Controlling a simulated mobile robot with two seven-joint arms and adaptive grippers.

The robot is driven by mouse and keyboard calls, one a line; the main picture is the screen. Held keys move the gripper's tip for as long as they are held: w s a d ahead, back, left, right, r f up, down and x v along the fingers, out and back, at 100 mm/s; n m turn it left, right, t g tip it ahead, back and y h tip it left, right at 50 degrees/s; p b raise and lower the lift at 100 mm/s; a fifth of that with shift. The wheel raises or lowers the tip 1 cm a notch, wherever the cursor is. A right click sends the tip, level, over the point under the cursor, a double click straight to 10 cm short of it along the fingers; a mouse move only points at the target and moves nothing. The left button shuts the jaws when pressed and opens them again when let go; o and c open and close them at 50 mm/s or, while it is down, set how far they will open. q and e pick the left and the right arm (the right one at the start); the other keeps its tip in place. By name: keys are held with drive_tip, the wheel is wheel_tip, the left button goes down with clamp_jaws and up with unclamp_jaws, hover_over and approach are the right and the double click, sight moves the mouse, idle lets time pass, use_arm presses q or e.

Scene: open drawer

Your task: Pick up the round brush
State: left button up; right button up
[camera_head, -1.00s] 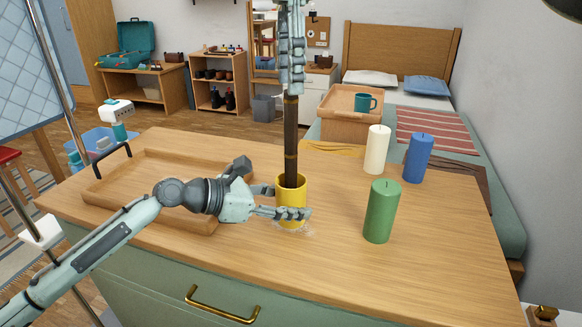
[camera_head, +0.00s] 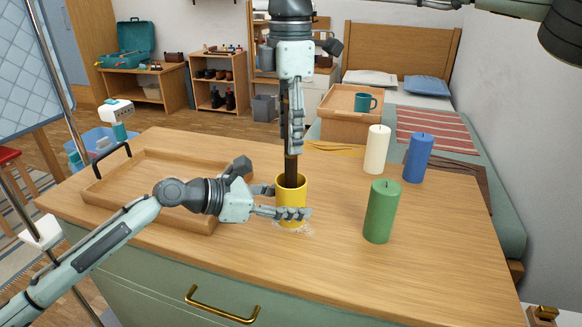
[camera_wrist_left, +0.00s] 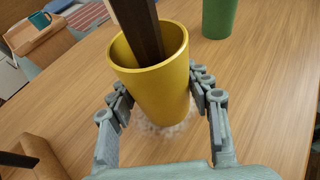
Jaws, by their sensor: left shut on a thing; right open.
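A long dark brown handle (camera_head: 290,169), which I take for the round brush, stands nearly upright in a yellow cup (camera_head: 291,207); its lower end is hidden inside. In the left wrist view the handle (camera_wrist_left: 139,32) leans against the inside of the cup (camera_wrist_left: 158,90). My left gripper (camera_head: 288,203) is shut on the cup from the side, with fingers on both sides. My right gripper (camera_head: 292,148) points down from above, open, its fingers alongside the handle and partly covering it. I cannot tell whether they touch it.
A green candle (camera_head: 381,212) stands right of the cup, with white (camera_head: 377,150) and blue (camera_head: 418,158) candles behind. A wooden tray (camera_head: 110,200) lies left, under my left wrist. A pale, blurry patch (camera_head: 294,229) surrounds the cup's base. The front right tabletop is clear.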

clamp_jaws()
drive_tip(key=shift+r, duration=0.1)
idle(0.3)
wheel_tip(320, 180, up, 18)
idle(0.4)
use_arm(q)
drive_tip(key=o, duration=1.3)
